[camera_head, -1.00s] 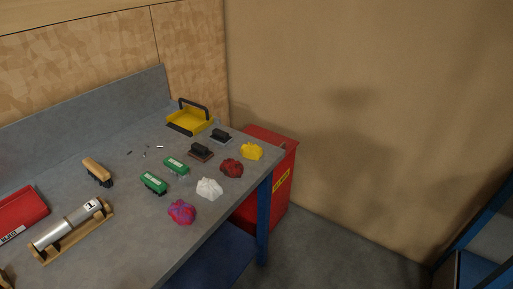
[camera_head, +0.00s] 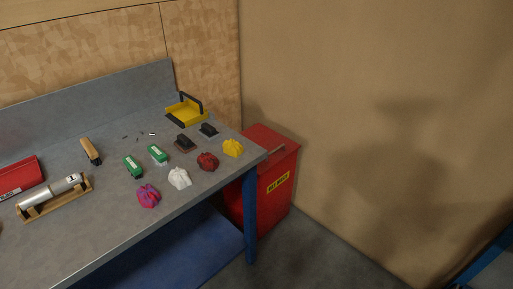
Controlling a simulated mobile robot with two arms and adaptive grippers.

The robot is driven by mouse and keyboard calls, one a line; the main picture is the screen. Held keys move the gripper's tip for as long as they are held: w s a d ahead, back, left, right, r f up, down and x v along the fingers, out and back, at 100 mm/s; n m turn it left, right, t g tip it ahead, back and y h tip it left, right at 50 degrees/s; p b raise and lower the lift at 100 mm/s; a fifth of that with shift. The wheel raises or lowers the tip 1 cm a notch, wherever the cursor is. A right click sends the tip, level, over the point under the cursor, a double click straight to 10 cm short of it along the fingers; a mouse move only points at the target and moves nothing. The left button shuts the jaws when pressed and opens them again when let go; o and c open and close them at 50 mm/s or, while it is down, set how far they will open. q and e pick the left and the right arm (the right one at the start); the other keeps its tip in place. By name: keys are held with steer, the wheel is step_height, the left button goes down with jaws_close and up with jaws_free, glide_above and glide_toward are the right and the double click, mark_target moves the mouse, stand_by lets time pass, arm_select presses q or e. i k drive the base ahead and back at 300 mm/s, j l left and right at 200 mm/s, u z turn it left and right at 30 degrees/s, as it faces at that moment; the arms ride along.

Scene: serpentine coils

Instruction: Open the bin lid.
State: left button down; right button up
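A red bin (camera_head: 275,187) with a yellow label stands on the floor in the corner, just past the right end of the workbench. Its red lid (camera_head: 277,143) lies flat on top and looks shut. The bench's corner and blue leg hide part of the bin's left side. Neither of my grippers is in view.
The grey workbench (camera_head: 110,228) fills the left and carries several crumpled rags, such as a yellow one (camera_head: 233,148), green boxes, brushes, a yellow tray (camera_head: 187,113) and a metal cylinder (camera_head: 50,190) on a wooden stand. Free floor (camera_head: 320,255) lies right of the bench; a brown wall is behind.

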mark_target(259, 142)
steer(key=i+l, duration=0.35)
steer(key=i, duration=0.15)
steer(key=i+l, duration=0.35)
steer(key=i, duration=0.15)
